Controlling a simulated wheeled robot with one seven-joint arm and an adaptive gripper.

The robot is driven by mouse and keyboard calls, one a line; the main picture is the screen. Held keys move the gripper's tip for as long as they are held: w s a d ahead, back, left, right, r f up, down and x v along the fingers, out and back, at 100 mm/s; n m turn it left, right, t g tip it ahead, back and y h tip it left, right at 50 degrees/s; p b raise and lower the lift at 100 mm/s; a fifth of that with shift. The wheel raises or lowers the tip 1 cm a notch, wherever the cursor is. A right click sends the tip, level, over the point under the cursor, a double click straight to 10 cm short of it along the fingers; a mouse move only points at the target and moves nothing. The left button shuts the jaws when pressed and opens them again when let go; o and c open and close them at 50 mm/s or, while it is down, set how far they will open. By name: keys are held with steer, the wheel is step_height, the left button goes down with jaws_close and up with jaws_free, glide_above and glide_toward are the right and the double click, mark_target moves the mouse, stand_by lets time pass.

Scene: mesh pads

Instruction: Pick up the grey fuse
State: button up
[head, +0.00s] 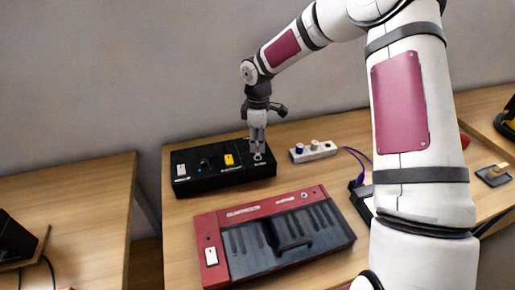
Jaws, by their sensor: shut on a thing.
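My gripper (258,152) points down over the right end of a long black box (217,181) in the head view. It is shut on a small grey piece, the grey fuse (258,158), at the top of the box. The fingers hide most of the fuse, and I cannot tell whether it is still seated in the box or lifted clear. A yellow piece (229,160), a dark blue round piece (204,163) and a white switch (181,170) sit on the same box, left of my gripper.
A red unit with dark slats (205,230) lies in front of the black box. A white strip with knobs (325,152) and a purple cable (359,165) are to the right. A wall stands behind the table (180,215). A gap separates it from the left table (90,190).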

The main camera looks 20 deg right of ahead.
steer(key=s+a+r+p, duration=0.2)
steer(key=s+r, duration=0.1)
steer(key=s, duration=0.4)
steer(key=s+a+r+p, duration=0.1)
steer(key=s+a+r, duration=0.1)
steer(key=s, duration=0.6)
steer(key=shift+s+a+r+p, duration=0.2)
steer(key=shift+r+p, duration=0.15)
steer(key=shift+r, duration=0.05)
stand_by(0.4)
step_height(320, 180, up, 3)
steer(key=shift+p, duration=0.95)
